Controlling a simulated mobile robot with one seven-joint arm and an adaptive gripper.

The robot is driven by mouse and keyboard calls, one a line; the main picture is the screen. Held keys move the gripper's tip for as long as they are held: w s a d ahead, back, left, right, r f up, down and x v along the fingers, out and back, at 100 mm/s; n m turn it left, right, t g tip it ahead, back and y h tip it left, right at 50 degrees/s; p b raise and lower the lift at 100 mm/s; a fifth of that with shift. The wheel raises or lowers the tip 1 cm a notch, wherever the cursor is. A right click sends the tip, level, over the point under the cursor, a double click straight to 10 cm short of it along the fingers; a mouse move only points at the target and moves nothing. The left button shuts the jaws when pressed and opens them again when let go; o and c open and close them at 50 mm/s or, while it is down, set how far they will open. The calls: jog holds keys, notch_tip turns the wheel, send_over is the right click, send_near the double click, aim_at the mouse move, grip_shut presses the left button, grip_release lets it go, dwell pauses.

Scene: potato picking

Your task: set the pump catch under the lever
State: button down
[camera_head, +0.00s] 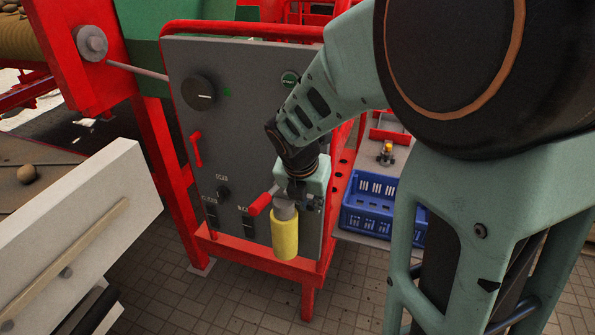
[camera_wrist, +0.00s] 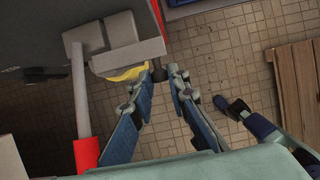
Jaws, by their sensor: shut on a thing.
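The pump is a grey block (camera_wrist: 130,52) on the side of the grey panel, with a yellow cylinder (camera_head: 285,236) below it. Its lever has a grey bar and a red grip (camera_head: 260,204); in the wrist view the bar (camera_wrist: 79,100) runs down at the left from the block. My gripper (camera_head: 308,203) is at the pump, right of the lever. In the wrist view its fingertips (camera_wrist: 160,74) are close together at the block's right end. They are shut on a small dark piece there, which seems to be the pump catch. The fingers mostly hide it.
The grey panel (camera_head: 235,110) carries a black knob (camera_head: 199,93) and another red lever (camera_head: 196,149). A blue crate (camera_head: 384,207) stands at the right behind my arm. A pale beam (camera_head: 75,235) is at the lower left. The tiled floor (camera_wrist: 225,50) below is mostly clear.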

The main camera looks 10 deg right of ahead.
jog(key=w+a, duration=0.2)
jog(key=a, duration=0.1)
jog(key=shift+a, duration=0.25)
jog(key=shift+r, duration=0.1)
jog(key=c, duration=1.9)
grip_release()
jog(key=shift+w+a, duration=0.1)
jog(key=v, duration=0.7)
jog(key=shift+s+r, duration=0.15)
jog(key=shift+s, duration=0.05)
